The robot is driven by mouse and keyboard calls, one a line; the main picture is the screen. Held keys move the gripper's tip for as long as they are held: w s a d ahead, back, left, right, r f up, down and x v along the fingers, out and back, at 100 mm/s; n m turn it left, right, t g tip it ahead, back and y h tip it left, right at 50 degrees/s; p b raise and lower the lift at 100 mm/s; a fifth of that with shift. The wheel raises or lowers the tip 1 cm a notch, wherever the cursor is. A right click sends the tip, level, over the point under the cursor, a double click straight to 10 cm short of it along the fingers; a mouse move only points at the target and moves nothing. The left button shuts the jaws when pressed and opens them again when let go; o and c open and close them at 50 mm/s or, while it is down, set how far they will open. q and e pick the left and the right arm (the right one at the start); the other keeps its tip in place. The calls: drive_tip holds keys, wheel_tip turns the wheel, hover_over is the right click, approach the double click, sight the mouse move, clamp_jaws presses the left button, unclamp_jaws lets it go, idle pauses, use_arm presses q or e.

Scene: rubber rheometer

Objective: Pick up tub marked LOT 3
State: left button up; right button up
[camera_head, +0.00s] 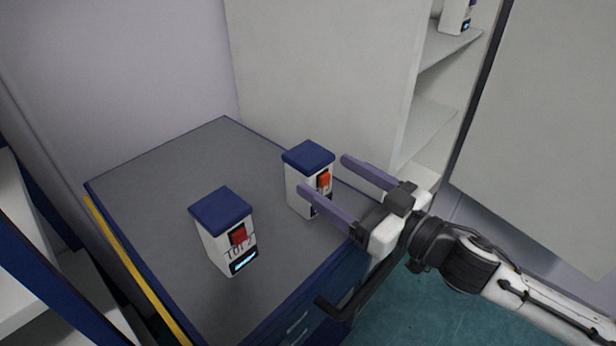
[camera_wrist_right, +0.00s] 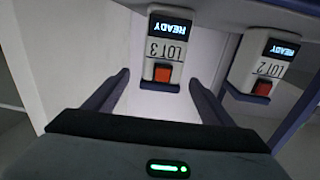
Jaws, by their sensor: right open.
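The tub marked LOT 3 (camera_head: 299,190) is white with a blue lid and an orange-red patch, and stands upright on the grey bench top. In the right wrist view the LOT 3 tub (camera_wrist_right: 168,50) appears upside down, its LOT 3 label and READY display readable, ahead of and between the fingers. My right gripper (camera_head: 325,177) is open and empty, its two purple fingers pointing at the tub. One finger overlaps part of the tub's front in the head view. Whether the fingers reach around the tub I cannot tell. My left gripper is not in view.
A similar tub marked LOT 2 (camera_head: 222,236) stands to the left of LOT 3 on the bench top (camera_head: 160,175); it also shows in the right wrist view (camera_wrist_right: 262,68). A shelf unit (camera_head: 435,125) rises behind, with another container (camera_head: 456,16) high up. A dark handle (camera_head: 350,300) juts from the bench front.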

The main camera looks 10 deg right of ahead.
sight(308, 165)
drive_tip(key=shift+p+x, duration=0.35)
drive_tip(key=shift+x, duration=2.85)
drive_tip(key=shift+s+a+f, duration=0.1)
drive_tip(key=c, duration=1.3)
